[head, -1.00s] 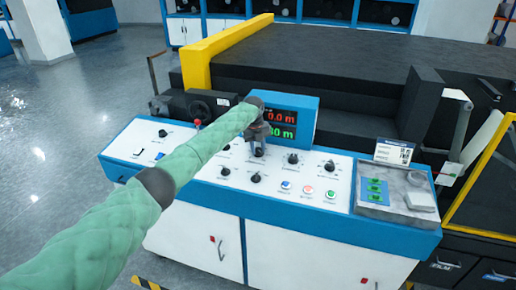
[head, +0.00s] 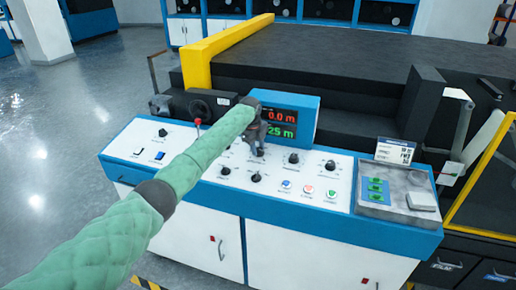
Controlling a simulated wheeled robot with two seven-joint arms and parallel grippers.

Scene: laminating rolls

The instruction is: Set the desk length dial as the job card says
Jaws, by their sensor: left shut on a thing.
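The desk (head: 230,200) is a white sloped panel with blue edges, carrying several black dials. My left gripper (head: 256,149) points down at the upper middle of the panel, below the display, and is shut on a dial there. The gripper hides most of that dial, and its label cannot be read. The display (head: 286,123) shows a red 0.0 m above a green figure ending in 25 m; my arm covers its left part. The job card (head: 394,152) stands at the right back of the desk, its print too small to read. My right gripper is not in view.
Other dials, such as one at the right (head: 294,158) and one in front (head: 255,178), stand close by. Lit push buttons (head: 309,190) lie along the front. A grey tray (head: 379,211) with green items is at the right. A red-knobbed lever (head: 198,123) stands at the left back.

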